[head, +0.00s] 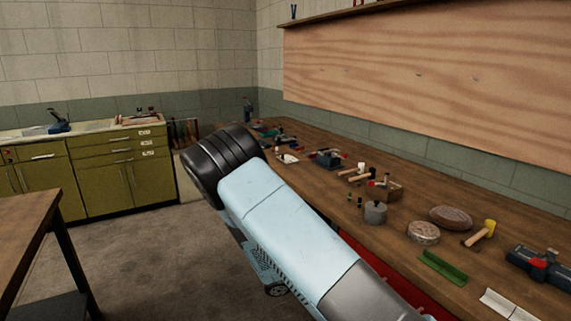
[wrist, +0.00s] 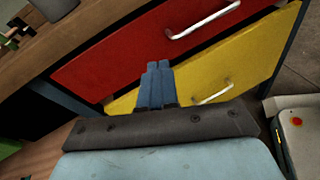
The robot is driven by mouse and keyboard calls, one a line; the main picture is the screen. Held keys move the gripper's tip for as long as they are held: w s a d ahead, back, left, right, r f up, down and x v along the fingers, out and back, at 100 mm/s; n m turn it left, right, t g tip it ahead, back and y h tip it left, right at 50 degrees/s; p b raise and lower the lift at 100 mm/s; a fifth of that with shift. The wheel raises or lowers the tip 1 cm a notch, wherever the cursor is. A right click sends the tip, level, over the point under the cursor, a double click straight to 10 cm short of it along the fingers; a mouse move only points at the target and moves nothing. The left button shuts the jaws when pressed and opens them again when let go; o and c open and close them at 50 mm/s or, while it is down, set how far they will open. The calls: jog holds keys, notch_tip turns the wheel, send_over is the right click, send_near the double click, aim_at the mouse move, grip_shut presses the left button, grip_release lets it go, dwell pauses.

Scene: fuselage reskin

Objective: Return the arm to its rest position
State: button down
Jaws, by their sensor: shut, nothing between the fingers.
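My gripper (wrist: 156,82) shows in the wrist view. Its blue-grey fingers are together with nothing between them. Behind the fingers in that view are a red drawer (wrist: 135,50) and a yellow drawer (wrist: 255,62) with metal handles. In the head view my light blue arm crosses the middle of the picture, in front of the workbench (head: 325,190). The gripper itself is not visible in the head view.
The bench on the right holds a grey canister (head: 375,212), a yellow-headed mallet (head: 482,234), a green angled piece (head: 443,267) and a power tool (head: 540,266). Olive cabinets (head: 125,175) stand at the back left. A wooden table (head: 25,225) is at the left. Open floor (head: 150,260) lies between.

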jog(key=s+d+r+m+g+y, duration=0.15)
jog(key=s+r+m+y, duration=0.35)
jog(key=r, duration=0.5)
jog(key=s+d+r+m+y, duration=0.35)
jog(key=s+r+m, duration=0.2)
jog(key=r, duration=0.55)
jog(key=s+d+r+m+g+y, duration=0.1)
jog(key=s+d+r+m+y, duration=0.1)
jog(key=s+r+m+y, duration=0.6)
jog(key=s+r+t+h, duration=0.1)
jog(key=s+r+t, duration=0.3)
jog(key=s+r, duration=0.3)
jog(key=shift+a+r, duration=0.3)
jog(key=shift+r, duration=0.7)
jog(key=shift+s+h, duration=0.1)
jog(key=shift+h, duration=0.15)
